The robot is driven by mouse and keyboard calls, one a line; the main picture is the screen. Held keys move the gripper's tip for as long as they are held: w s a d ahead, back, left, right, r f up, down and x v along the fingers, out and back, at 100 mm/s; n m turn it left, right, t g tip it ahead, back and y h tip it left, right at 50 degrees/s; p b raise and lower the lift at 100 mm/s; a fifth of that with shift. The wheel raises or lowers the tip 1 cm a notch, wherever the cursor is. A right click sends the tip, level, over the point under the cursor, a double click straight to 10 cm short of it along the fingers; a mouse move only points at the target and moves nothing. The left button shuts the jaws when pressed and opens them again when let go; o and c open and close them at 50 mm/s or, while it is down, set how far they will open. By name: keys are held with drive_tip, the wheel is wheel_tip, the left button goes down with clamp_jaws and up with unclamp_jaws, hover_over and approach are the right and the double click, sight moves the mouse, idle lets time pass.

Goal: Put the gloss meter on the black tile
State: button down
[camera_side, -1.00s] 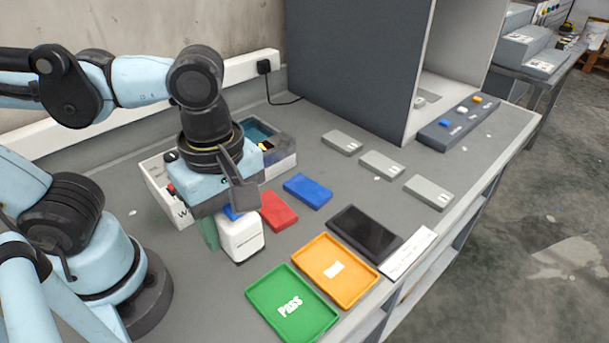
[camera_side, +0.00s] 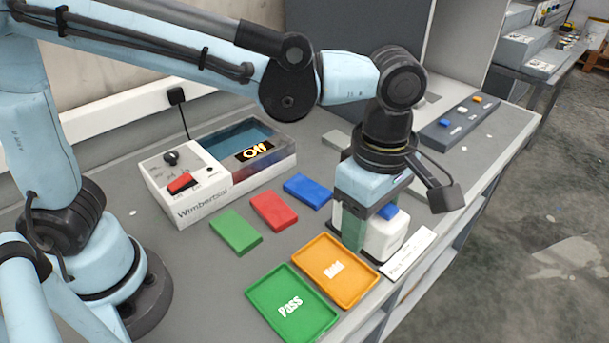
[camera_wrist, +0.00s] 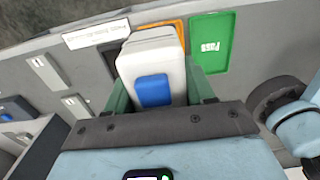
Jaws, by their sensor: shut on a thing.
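The gloss meter (camera_side: 386,238) is a white block with a blue button. It is between the green fingers of my gripper (camera_side: 368,232), which is shut on it. In the wrist view the meter (camera_wrist: 155,58) stands out beyond my gripper (camera_wrist: 158,85), its blue button facing the camera. The meter is over the place of the black tile, beside the orange tray. The tile is almost wholly hidden by the meter and gripper in the side view. I cannot tell whether the meter touches it. A dark strip of the tile (camera_wrist: 113,54) shows left of the meter in the wrist view.
The orange Hold tray (camera_side: 335,272) and green Pass tray (camera_side: 291,303) lie left of the meter. A white label strip (camera_side: 408,254) is on its right. Green, red (camera_side: 273,211) and blue blocks lie behind, near a white Wimbertool box (camera_side: 205,193).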

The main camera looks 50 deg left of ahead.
drive_tip(key=shift+w+d+f, duration=0.15)
drive_tip(key=shift+w, duration=0.1)
drive_tip(key=shift+w+f, duration=0.2)
drive_tip(key=shift+w, duration=0.05)
drive_tip(key=w+a+f, duration=0.2)
drive_tip(key=w, duration=0.1)
drive_tip(key=w+a+f, duration=0.2)
drive_tip(key=w, duration=0.1)
drive_tip(key=w+a+f, duration=0.2)
drive_tip(key=w, duration=0.1)
drive_tip(key=shift+a+f, duration=0.35)
drive_tip(key=shift+f, duration=1.95)
drive_tip(key=shift+f, duration=0.15)
drive_tip(key=shift+c, duration=2)
unclamp_jaws()
